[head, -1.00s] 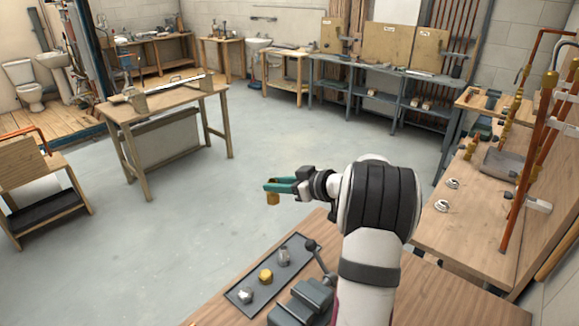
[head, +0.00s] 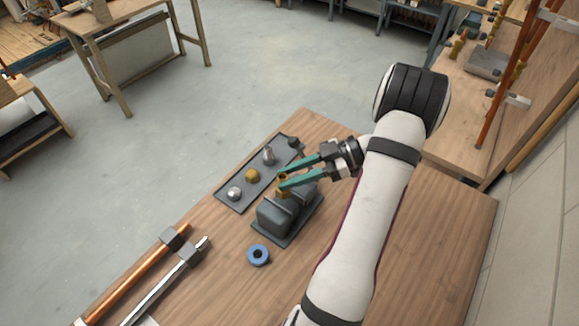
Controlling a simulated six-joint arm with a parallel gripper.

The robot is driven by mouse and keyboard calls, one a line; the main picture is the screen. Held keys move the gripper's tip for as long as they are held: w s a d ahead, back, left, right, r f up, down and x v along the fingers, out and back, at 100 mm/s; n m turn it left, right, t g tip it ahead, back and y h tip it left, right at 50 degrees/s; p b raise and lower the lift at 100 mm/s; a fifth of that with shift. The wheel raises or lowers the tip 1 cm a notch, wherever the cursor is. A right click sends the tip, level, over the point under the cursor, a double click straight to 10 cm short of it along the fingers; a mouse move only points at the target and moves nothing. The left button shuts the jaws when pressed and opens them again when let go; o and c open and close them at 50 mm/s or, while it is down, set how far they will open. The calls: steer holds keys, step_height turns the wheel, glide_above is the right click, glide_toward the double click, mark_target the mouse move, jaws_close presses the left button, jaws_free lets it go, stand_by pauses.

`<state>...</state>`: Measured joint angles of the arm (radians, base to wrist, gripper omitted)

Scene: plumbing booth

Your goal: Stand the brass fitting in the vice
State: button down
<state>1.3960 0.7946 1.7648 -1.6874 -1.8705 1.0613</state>
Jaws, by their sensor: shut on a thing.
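My gripper (head: 284,180) reaches in from the right with teal fingers, shut on a small brass fitting (head: 281,190). The fitting looks roughly upright, at the back left edge of the dark grey vice (head: 279,217) on the wooden bench. I cannot tell whether it is between the jaws or just above them. The fingers and my wrist hide part of the vice.
A dark tray (head: 224,197) left of the vice holds a silver fitting (head: 234,194), another brass piece (head: 252,176) and a taller silver piece (head: 268,157). A blue ring (head: 258,255) and a copper pipe (head: 138,275) lie nearer. The bench's right side (head: 440,235) is clear.

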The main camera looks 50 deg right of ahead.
steer(key=shift+f, duration=2.2)
jaws_free()
steer(key=shift+r, duration=2.55)
